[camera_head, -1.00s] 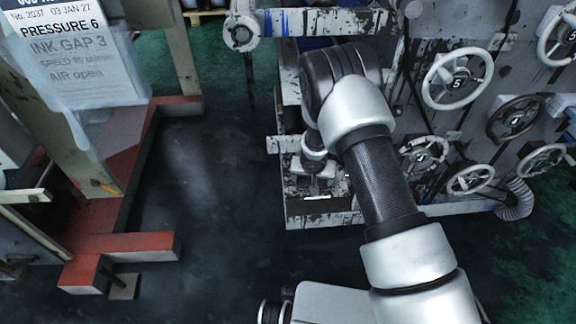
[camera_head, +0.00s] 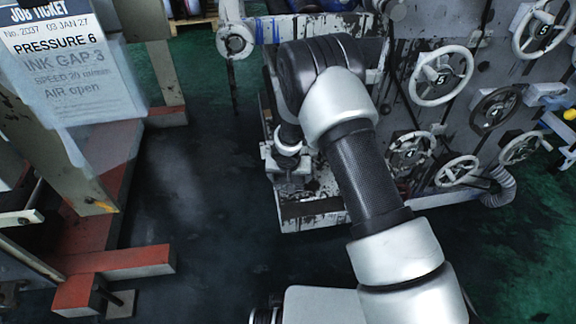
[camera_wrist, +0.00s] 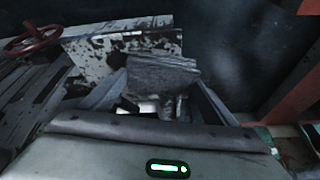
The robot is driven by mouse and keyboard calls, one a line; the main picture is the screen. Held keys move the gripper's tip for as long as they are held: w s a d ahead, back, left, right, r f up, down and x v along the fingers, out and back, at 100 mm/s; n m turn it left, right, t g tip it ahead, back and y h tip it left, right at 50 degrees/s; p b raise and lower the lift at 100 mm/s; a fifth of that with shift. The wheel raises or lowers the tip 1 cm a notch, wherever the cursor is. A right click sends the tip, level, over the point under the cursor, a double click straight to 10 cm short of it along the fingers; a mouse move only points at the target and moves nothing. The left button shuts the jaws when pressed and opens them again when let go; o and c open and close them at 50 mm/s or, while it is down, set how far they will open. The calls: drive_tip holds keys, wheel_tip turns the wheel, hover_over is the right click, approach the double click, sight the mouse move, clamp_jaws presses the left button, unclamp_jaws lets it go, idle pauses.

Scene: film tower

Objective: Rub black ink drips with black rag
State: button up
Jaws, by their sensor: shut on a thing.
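My gripper (camera_wrist: 160,108) is shut on a dark grey, folded rag (camera_wrist: 163,72), which sticks out beyond the fingertips in the wrist view. Just beyond and left of the rag is a pale machine panel (camera_wrist: 95,52) spattered with black ink drips (camera_wrist: 118,58). I cannot tell whether the rag touches it. In the head view my gripper (camera_head: 291,172) is low beside the machine's left end, partly hidden by my wrist. Black drips also streak the lower rail (camera_head: 312,210) there. The rag is not clear in the head view.
Several numbered handwheels (camera_head: 441,76) stick out from the machine at right, by a ribbed hose (camera_head: 498,188). A red-footed frame (camera_head: 120,262) with a hanging job ticket (camera_head: 70,75) stands at left. Dark floor (camera_head: 195,215) lies open between them. A red handwheel (camera_wrist: 32,40) shows in the wrist view.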

drive_tip(key=shift+r+p, duration=1.15)
drive_tip(key=shift+r, duration=1.2)
